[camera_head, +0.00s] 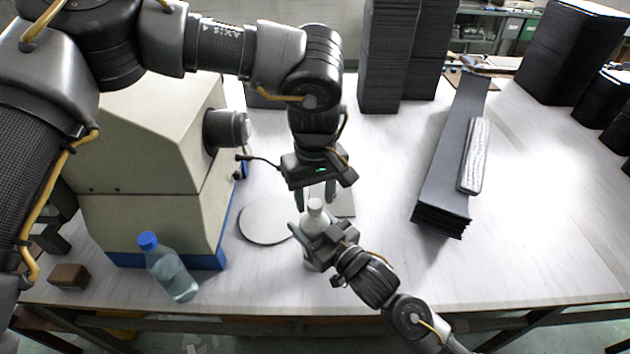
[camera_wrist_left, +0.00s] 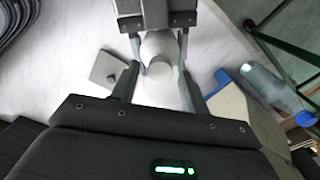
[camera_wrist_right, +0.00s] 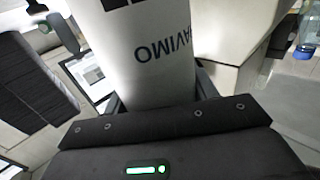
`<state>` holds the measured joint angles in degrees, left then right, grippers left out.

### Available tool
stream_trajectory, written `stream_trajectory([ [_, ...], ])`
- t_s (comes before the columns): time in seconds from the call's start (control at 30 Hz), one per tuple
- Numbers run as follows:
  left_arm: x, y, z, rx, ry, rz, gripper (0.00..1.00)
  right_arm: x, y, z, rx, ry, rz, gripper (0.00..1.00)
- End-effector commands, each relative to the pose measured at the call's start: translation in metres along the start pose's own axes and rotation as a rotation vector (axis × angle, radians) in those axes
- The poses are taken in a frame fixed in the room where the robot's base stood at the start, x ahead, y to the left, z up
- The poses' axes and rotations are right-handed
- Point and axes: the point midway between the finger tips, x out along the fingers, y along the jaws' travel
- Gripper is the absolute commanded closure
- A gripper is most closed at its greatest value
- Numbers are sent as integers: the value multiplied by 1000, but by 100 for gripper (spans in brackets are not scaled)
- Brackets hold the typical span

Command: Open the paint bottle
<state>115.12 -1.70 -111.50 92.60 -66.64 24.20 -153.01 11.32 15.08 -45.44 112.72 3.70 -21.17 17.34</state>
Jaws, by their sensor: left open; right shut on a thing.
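In the right wrist view the bottle (camera_wrist_right: 145,50) fills the middle, with dark printed letters. My left gripper (camera_head: 317,196) is open above the bottle, pointing down. In the left wrist view its fingers (camera_wrist_left: 157,85) are on either side of the cap (camera_wrist_left: 159,69), with gaps visible.
A beige machine (camera_head: 150,150) with a blue base stands at the left. A clear bottle with a blue cap (camera_head: 168,268) and a brown block (camera_head: 69,276) are at the front left. A round grey plate (camera_head: 266,220) lies beside the paint bottle. Stacked dark panels (camera_head: 445,170) lie right; the front right is clear.

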Motion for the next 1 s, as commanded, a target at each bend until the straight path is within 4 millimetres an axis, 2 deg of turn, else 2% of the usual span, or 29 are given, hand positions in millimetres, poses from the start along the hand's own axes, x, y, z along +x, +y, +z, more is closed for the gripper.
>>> stream_trajectory([
  [0.1,7,0,0,0,0,0,55,0,0,1,0,-2,0,100],
  [0.4,8,0,0,0,1,0,56,0,0,1,0,-2,0,100],
  [0.73,8,0,0,0,0,0,99,0,0,1,0,-2,0,100],
  [0.87,8,0,0,-23,0,0,100,0,0,1,0,-2,0,100],
  [1.0,9,0,1,-236,-3,1,100,0,0,1,0,-2,0,100],
])
